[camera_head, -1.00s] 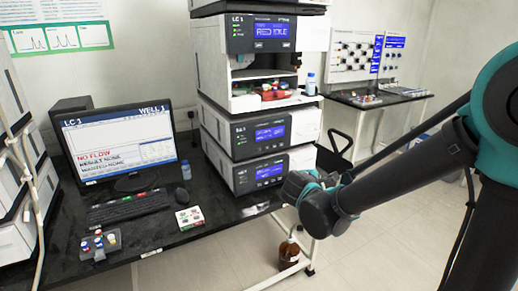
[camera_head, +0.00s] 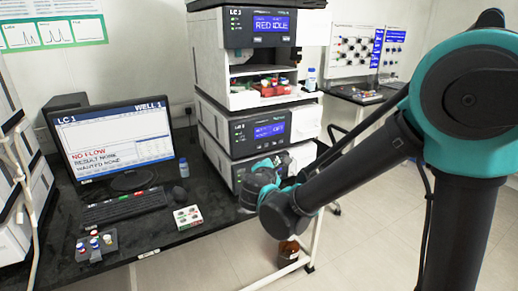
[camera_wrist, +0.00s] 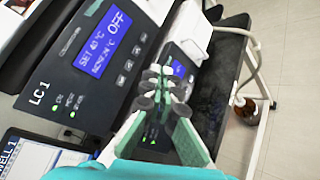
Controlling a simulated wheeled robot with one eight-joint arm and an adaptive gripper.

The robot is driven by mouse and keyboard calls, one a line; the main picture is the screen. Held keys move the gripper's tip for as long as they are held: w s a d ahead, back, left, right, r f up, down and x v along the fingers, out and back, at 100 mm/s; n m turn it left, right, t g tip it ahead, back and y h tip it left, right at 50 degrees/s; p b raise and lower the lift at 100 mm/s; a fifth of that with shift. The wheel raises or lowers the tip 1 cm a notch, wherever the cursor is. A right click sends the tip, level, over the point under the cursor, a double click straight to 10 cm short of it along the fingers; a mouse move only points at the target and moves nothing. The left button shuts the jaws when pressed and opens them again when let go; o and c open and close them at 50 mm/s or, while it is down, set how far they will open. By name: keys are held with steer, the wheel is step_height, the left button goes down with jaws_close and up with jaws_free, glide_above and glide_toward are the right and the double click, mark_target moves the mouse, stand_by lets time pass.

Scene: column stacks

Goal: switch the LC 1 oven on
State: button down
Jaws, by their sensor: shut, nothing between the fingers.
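The LC 1 oven (camera_head: 258,133) is the middle module of the stack in the head view, with a lit blue display. In the wrist view, the LC 1 oven panel (camera_wrist: 105,62) is close and tilted; its display reads a 40 °C set point and OFF. A row of small buttons (camera_wrist: 130,65) runs beside the display. My gripper (camera_wrist: 162,84) is shut and empty, in front of the panel's lower right side in that picture. In the head view, my gripper (camera_head: 270,168) is before the lowest module, partly hiding it. I cannot tell whether it touches anything.
A monitor (camera_head: 115,140) showing NO FLOW, a keyboard (camera_head: 118,207) and a vial rack (camera_head: 95,245) are on the black bench left of the stack. A white box (camera_head: 188,216) lies near its front edge. A brown bottle (camera_head: 288,252) stands below. The floor at right is clear.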

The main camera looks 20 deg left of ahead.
mark_target(263, 147)
steer(key=w+a, duration=0.5)
steer(key=a, duration=0.1)
steer(key=shift+w+a, duration=0.25)
stand_by(1.5)
steer(key=shift+w+a, duration=0.3)
steer(key=shift+w+a, duration=0.25)
steer(key=shift+a, duration=0.05)
stand_by(0.8)
stand_by(0.3)
steer(key=shift+s+d, duration=0.55)
steer(key=shift+d, duration=0.1)
steer(key=shift+s, duration=0.1)
steer(key=s+d, duration=0.1)
steer(key=d, duration=0.1)
steer(key=s+d, duration=0.1)
steer(key=s, duration=0.1)
steer(key=shift+d, duration=0.4)
